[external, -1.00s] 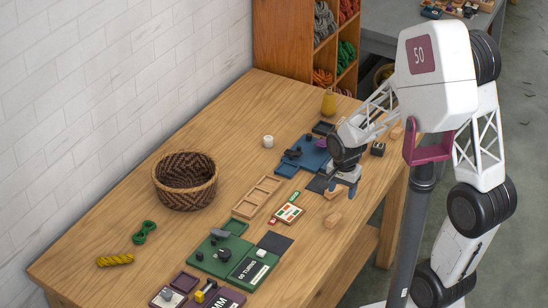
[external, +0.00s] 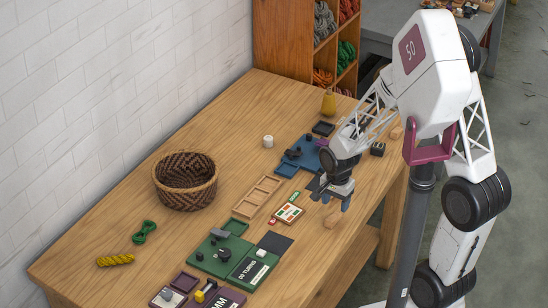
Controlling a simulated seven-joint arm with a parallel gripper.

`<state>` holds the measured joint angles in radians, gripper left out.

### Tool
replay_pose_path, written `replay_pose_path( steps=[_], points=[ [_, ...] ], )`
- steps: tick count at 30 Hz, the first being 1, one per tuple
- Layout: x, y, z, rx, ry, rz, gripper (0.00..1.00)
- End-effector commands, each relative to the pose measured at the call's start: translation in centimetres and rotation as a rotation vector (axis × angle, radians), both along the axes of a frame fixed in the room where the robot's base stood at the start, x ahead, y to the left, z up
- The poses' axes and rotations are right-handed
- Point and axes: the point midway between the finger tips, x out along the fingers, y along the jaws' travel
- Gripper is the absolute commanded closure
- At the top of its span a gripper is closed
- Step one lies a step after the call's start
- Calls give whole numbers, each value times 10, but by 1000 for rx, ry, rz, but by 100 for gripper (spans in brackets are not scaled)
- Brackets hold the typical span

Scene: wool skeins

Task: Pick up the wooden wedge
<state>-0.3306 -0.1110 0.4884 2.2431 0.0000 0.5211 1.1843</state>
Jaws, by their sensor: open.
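A small pale wooden piece (external: 332,221) lies near the table's right edge; it may be the wooden wedge, but its exact shape is too small to tell. My gripper (external: 337,201) is open, pointing down, just above and behind this piece in the picture. No contact with it shows. Another light wooden piece (external: 397,132) lies farther back by the right edge, beside my arm. My gripper hides part of the table under it.
A wooden compartment tray (external: 257,197) and a small red, white and green card (external: 289,212) lie left of my gripper. Blue trays (external: 303,157) are behind it, green boards (external: 235,258) in front. A woven basket (external: 185,181) stands left.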

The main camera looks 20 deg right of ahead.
Motion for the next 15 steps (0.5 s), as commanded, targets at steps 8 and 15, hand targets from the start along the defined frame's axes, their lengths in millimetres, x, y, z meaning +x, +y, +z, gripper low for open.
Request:
replay_pose_path(
  steps=[8, 15],
  points=[
    [0, 0, -3, 0, 0, 0, 40],
    [-1, 0, -8, 0, 1, 0, 40]
  ],
)
